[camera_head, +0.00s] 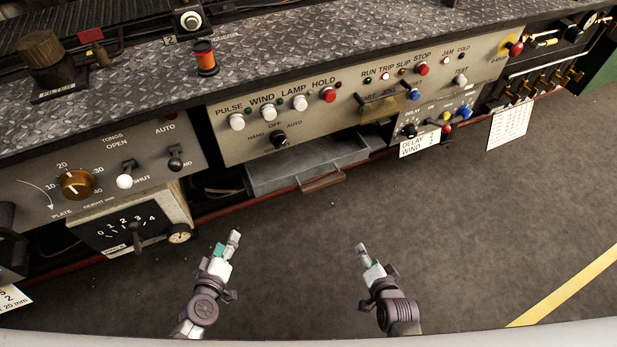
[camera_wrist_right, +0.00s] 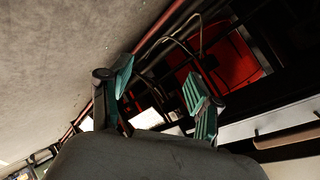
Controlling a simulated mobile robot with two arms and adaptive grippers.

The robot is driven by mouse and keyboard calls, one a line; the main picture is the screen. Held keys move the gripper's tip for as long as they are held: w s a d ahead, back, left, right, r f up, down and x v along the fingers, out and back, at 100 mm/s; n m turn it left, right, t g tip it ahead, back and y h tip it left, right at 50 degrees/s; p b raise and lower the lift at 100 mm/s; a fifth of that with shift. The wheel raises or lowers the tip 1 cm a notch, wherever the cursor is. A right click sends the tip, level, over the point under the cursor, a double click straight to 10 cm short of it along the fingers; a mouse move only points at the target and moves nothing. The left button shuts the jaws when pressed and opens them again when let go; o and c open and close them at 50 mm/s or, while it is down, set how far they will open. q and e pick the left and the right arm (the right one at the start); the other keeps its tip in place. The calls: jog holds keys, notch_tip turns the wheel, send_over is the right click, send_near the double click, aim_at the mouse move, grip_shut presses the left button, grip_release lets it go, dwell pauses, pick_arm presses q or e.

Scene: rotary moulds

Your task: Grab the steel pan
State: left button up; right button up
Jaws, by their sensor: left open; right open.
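The steel pan (camera_head: 290,176) is a shallow grey tray partly pulled out under the middle of the console, with a brown handle (camera_head: 323,181) on its front edge. Its back part is hidden under the panel. My left gripper (camera_head: 228,245) is open and empty, in front of the pan and to its left. My right gripper (camera_head: 366,256) is open and empty, in front of the pan and to the right of the handle; neither touches it. In the right wrist view, the open fingers (camera_wrist_right: 160,92) show, with what looks like the pan's handle (camera_wrist_right: 287,137) at the right edge.
The console's button panel (camera_head: 300,98) overhangs the pan. A dial box (camera_head: 125,226) juts out at the left, and a delay panel (camera_head: 440,122) with a label hangs at the right. A red rail (camera_head: 222,211) runs low along the front. The grey floor (camera_head: 470,220) is clear.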

pick_arm(q)
jog(key=w+r+n+t+y+b, duration=0.1)
jog(key=w+r+n+t+b, duration=0.3)
jog(key=r+n+b, duration=0.5)
notch_tip(320, 180, up, 2)
jog(key=shift+n+b, duration=0.3)
jog(key=shift+b, duration=0.2)
pick_arm(e)
jog(key=w+d+r+m+t, duration=0.1)
jog(key=w+r+m+t, duration=0.1)
jog(key=r, duration=0.3)
jog(key=w+d+r+m+t+h, duration=0.1)
jog(key=w+r+m+t, duration=0.1)
jog(key=r, duration=0.3)
jog(key=w+d+r+m+t, duration=0.1)
jog(key=w+r+m+t, duration=0.1)
jog(key=r+m, duration=0.2)
jog(key=shift+w+d+r+m+t, duration=0.3)
jog(key=shift+w+d+r+t, duration=0.1)
jog(key=shift+r, duration=0.25)
pick_arm(q)
jog(key=shift+w+d, duration=0.1)
jog(key=w+d, duration=0.1)
jog(key=w, duration=1.3)
jog(key=shift+d, duration=0.3)
pick_arm(e)
jog(key=w+a, duration=0.1)
jog(key=w, duration=1.3)
jog(key=shift+a, duration=0.3)
